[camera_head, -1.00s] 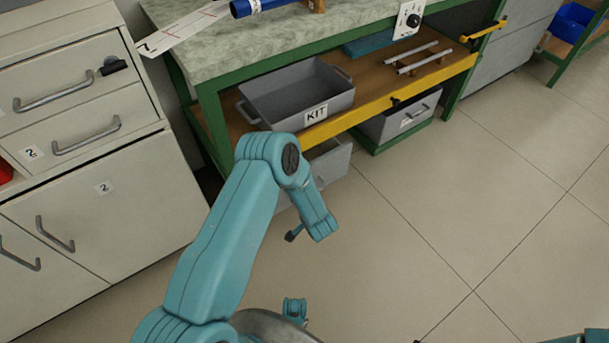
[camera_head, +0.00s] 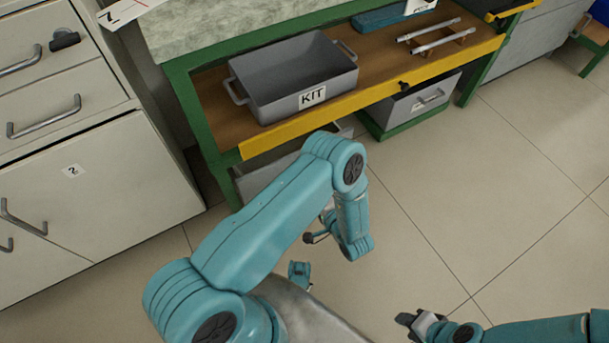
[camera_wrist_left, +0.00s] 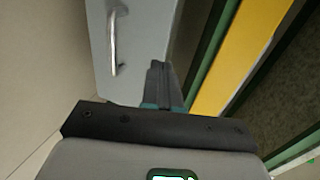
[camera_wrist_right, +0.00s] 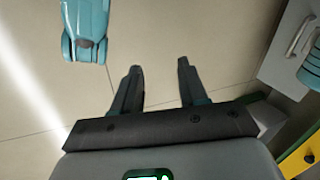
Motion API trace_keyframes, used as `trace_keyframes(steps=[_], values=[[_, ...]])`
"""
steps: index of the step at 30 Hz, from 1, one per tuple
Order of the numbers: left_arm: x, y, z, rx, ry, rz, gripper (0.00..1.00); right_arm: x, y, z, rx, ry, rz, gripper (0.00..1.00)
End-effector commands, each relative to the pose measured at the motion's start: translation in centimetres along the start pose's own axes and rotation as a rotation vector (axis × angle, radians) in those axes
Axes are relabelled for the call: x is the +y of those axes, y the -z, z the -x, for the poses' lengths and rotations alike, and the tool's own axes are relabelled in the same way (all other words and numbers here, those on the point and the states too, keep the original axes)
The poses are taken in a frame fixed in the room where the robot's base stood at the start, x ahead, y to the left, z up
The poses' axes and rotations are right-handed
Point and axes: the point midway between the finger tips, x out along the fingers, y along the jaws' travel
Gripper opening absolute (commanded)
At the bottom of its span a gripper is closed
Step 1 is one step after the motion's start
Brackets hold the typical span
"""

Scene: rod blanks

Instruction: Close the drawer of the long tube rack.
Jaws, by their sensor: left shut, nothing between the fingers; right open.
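Two grey drawers sit under the green workbench's shelf. The right drawer (camera_head: 430,100) shows its handle and label. The left drawer (camera_head: 262,180) is mostly hidden behind my left arm and seems to stand out past the yellow shelf edge. I cannot tell which belongs to the long tube rack. In the left wrist view, my left gripper (camera_wrist_left: 160,68) is shut and empty, over a grey drawer front (camera_wrist_left: 145,35) with a metal handle; contact is unclear. My right gripper (camera_head: 408,319) is open and empty above the floor; its fingers also show in the right wrist view (camera_wrist_right: 160,66).
The grey KIT bin (camera_head: 285,85) and two metal tubes on wooden supports (camera_head: 436,38) stand on the shelf, behind its yellow edge (camera_head: 370,100). A cream cabinet (camera_head: 110,200) stands at the left. The floor at the right (camera_head: 520,170) is clear.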

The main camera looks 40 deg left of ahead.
Motion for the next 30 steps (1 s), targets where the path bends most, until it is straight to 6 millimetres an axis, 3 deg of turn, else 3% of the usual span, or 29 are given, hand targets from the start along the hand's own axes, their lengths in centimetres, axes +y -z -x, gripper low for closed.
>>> trace_keyframes(steps=[15, 21, 30], values=[[-0.1, -0.5, -10.7, -0.006, -0.001, 0.005, 0.0, 1.7, 1.7, -3.8, 0.051, -0.001, -0.007, 0.43], [-0.9, -0.3, -12.8, -0.003, -0.001, 0.003, 0.0, 1.9, 2.4, -4.6, 0.076, 0.0, -0.001, 0.43], [-1.3, -0.1, -13.3, -0.001, -0.002, 0.001, 0.0, 2.0, 2.6, -4.6, 0.082, 0.001, 0.001, 0.43]])
